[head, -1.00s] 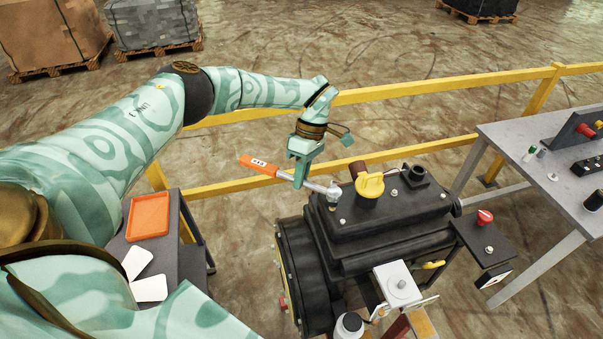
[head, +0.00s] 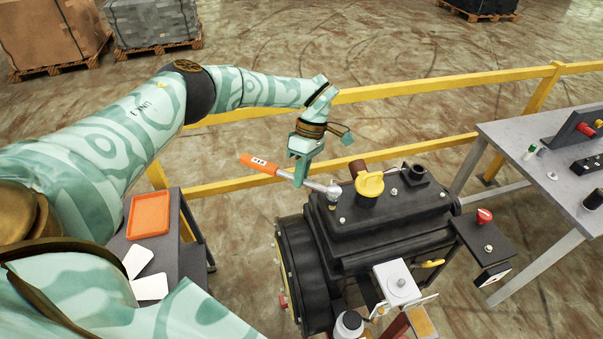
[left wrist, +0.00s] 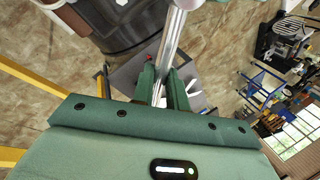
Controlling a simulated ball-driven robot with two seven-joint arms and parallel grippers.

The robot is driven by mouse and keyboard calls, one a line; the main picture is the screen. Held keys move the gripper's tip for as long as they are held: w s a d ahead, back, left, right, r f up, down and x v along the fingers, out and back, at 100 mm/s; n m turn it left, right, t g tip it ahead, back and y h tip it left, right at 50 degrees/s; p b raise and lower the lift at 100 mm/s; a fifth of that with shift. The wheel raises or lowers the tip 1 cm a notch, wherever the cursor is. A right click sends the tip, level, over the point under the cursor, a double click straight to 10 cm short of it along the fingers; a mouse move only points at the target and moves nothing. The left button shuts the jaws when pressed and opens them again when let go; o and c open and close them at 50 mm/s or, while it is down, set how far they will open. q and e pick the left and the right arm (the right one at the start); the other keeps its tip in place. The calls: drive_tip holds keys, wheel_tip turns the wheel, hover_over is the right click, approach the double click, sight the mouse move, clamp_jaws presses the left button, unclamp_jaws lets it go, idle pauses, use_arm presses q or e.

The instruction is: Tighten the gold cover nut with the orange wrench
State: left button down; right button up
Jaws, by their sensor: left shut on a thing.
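The orange wrench (head: 262,164) has an orange handle and a silver shaft. My left gripper (head: 300,178) is shut on the wrench around its shaft, and the silver shaft (left wrist: 172,45) also shows between the fingers in the left wrist view. The wrench head (head: 333,190) sits over a fastener at the left end of the black machine's top (head: 375,220). The gold cover nut itself is hidden under the wrench head, and I cannot tell how well the head is seated. My right gripper is not in view.
A yellow cap (head: 370,184) stands on the machine close to the wrench head. A yellow railing (head: 235,186) runs behind. A grey table (head: 530,145) with controls is at the right. An orange tray (head: 147,216) lies on a dark cart at the left.

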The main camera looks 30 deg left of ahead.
use_arm(q)
drive_tip(key=shift+f+b, duration=0.55)
drive_tip(key=shift+f, duration=0.3)
idle(0.4)
idle(0.4)
drive_tip(key=shift+w+f+m+y+b, duration=0.1)
drive_tip(key=shift+w+m+y+b, duration=0.2)
drive_tip(key=shift+w+m+b, duration=0.35)
drive_tip(key=shift+s, duration=0.1)
drive_tip(key=shift+w+d+f+m+y+b, duration=0.1)
drive_tip(key=shift+w+m+y+b, duration=0.3)
drive_tip(key=shift+m+b, duration=0.3)
